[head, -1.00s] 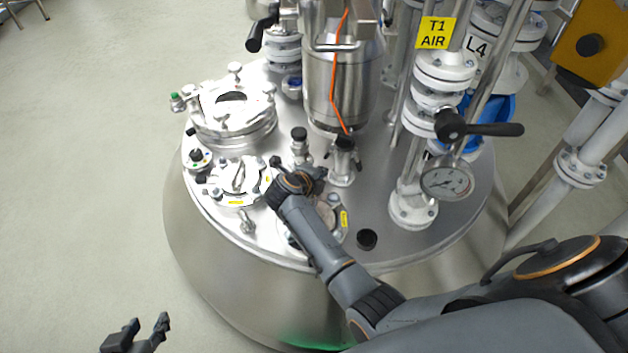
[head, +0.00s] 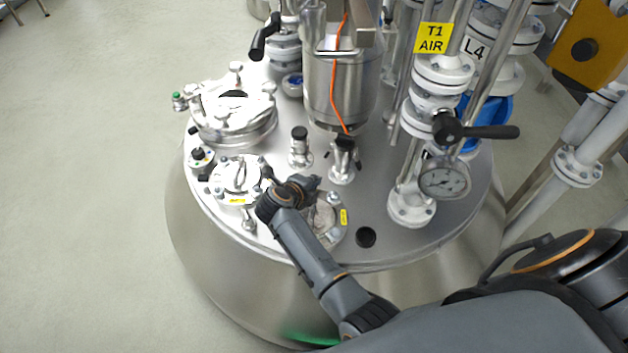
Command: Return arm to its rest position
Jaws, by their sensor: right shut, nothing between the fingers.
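My right arm reaches in from the lower right across the top of a steel reactor vessel (head: 420,235). Its gripper (head: 266,172) is at the far end of the arm, close to a small round flanged port (head: 237,181) with a handle and yellow label. The gripper is shut and empty. The wrist partly hides another port (head: 322,218) with a yellow tag. I cannot tell whether the gripper touches the vessel. My left gripper is out of the view.
A manway lid (head: 232,112) stands at the vessel's back left. A steel cylinder (head: 338,85) with an orange cable rises at the back. A pressure gauge (head: 444,177) and a black valve handle (head: 490,131) stand to the right. The floor (head: 80,180) at left is clear.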

